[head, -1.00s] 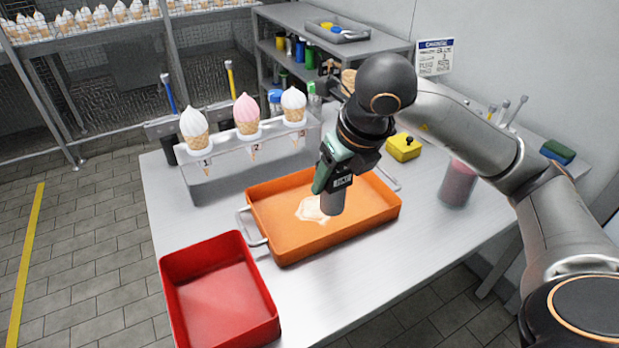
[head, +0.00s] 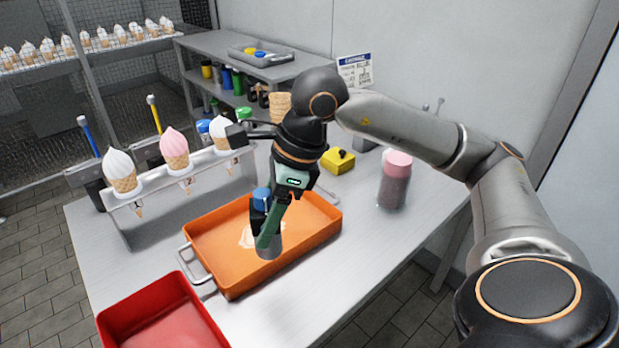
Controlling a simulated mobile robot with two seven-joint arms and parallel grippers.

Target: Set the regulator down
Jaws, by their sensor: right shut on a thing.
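My right gripper (head: 265,222) is over the orange tray (head: 210,263), pointing down. It is shut on a small grey cylinder with a blue part, which I take to be the regulator (head: 268,247). The grey end shows below the fingers and the blue part above them; the fingers hide the middle. I cannot tell whether the grey end touches the tray floor. A cream-coloured puddle (head: 246,238) lies in the tray beside it. My left gripper is not in view.
A red tray (head: 125,320) stands at the front left. Ice-cream cones stand in a clear rack (head: 150,205) behind the orange tray. A yellow box with a black knob (head: 337,163) and a pink-lidded jar (head: 395,180) stand to the right. The table between jar and tray is clear.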

